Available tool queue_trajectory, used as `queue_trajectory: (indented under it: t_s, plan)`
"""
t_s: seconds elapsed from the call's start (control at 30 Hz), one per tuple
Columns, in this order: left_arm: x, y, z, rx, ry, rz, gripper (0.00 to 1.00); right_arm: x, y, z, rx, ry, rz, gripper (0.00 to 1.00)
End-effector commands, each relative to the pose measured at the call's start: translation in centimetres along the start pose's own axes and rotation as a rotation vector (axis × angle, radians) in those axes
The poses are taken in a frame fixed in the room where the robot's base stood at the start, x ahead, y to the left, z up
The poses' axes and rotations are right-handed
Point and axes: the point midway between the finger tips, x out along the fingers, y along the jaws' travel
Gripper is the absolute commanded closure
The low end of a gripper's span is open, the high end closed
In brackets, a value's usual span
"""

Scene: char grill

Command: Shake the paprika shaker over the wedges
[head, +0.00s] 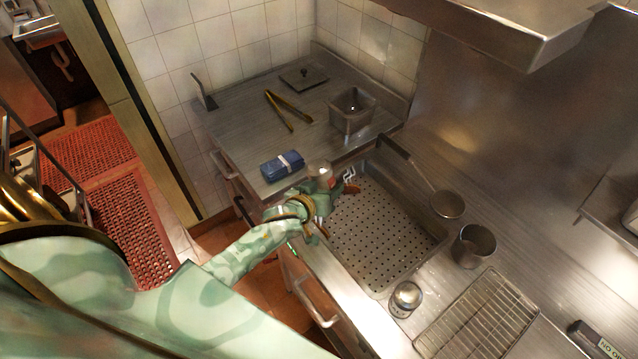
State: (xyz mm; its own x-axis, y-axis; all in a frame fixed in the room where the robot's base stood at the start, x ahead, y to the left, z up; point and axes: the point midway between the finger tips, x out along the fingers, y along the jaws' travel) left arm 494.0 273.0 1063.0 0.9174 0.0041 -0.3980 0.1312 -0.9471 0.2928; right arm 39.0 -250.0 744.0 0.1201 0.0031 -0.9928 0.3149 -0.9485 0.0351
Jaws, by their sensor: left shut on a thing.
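My left gripper (334,187) is over the left rim of the sunken basin. It is shut on a small container with a rounded pale top (320,170), probably the paprika shaker; my fingers hide most of its body and I see no label. A second shaker with a metal lid (405,298) stands on the counter at the basin's near right corner. I cannot make out any wedges. The basin's perforated floor (375,225) looks bare where it shows. My right gripper is not in view.
A blue box (282,166), tongs (280,112), a square metal pan (351,112) and a flat lid (303,77) are on the left counter. A long-handled ladle (446,204), a metal cup (473,246) and a wire rack (480,322) lie right of the basin. A hood (500,30) overhangs.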

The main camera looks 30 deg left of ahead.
Motion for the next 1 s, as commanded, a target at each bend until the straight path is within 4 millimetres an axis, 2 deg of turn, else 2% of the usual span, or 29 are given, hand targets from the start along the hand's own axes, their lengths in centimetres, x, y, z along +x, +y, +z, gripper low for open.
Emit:
queue_trajectory:
  t_s: [0.1,0.2,0.43,0.47,0.5,0.6,0.7,0.83,1.0]
  plan:
    - [0.8,1.2,2.2,-0.3,-0.04,0.13,0.75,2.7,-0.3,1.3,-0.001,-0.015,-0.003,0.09]
    - [1.1,2.4,3.4,-0.508,-0.066,0.215,0.75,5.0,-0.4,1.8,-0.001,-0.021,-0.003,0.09]
    - [1.4,4.3,4.8,-0.851,-0.11,0.356,0.75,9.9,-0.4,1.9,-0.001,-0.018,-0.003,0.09]
    - [1.2,4.1,4.3,-0.933,-0.12,0.385,0.75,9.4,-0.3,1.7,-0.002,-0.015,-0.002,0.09]
    - [1.2,4.0,4.2,-1.036,-0.132,0.429,0.75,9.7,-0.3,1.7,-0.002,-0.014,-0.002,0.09]
    - [1.4,3.7,4.3,-1.295,-0.164,0.537,0.75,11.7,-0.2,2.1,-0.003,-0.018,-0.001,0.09]
    - [1.3,3.7,4.2,-1.473,-0.187,0.611,0.75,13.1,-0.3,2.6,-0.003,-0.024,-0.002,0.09]
    - [1.1,3.7,3.9,-1.621,-0.203,0.672,0.75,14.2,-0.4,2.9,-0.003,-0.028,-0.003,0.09]
    - [1.0,3.8,3.4,-1.698,-0.211,0.706,0.75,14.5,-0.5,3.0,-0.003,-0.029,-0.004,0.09]
